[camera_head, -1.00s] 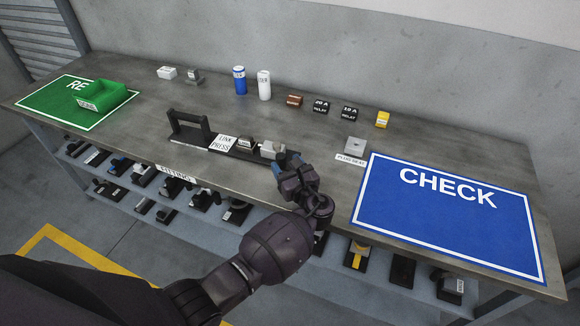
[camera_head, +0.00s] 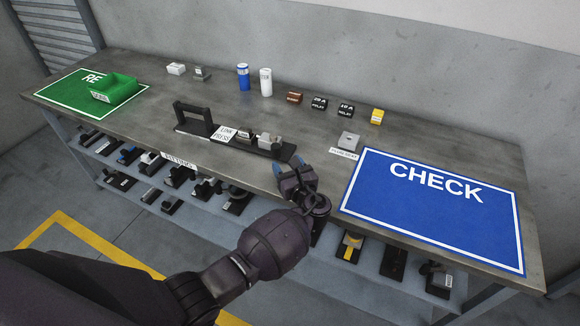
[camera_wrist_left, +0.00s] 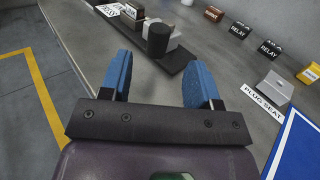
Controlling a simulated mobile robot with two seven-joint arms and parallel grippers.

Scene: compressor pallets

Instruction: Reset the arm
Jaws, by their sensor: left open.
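My left gripper (camera_head: 289,172) reaches in from the lower left and hovers at the front edge of the workbench, just in front of the right end of the link press. In the left wrist view its two blue fingers (camera_wrist_left: 158,85) are spread wide with nothing between them. The black link press (camera_head: 263,149) lies along the bench with an upright handle at its left end and small grey blocks on its right half. Its end with a dark cylinder (camera_wrist_left: 158,39) shows beyond the fingers in the left wrist view. My right gripper is not seen.
The blue CHECK mat (camera_head: 432,232) covers the bench's right end. A green bin (camera_head: 114,90) sits on a green mat at the left. A plug seat block (camera_head: 347,139), several relays and two cans (camera_head: 243,77) stand farther back. A lower shelf holds several fixtures.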

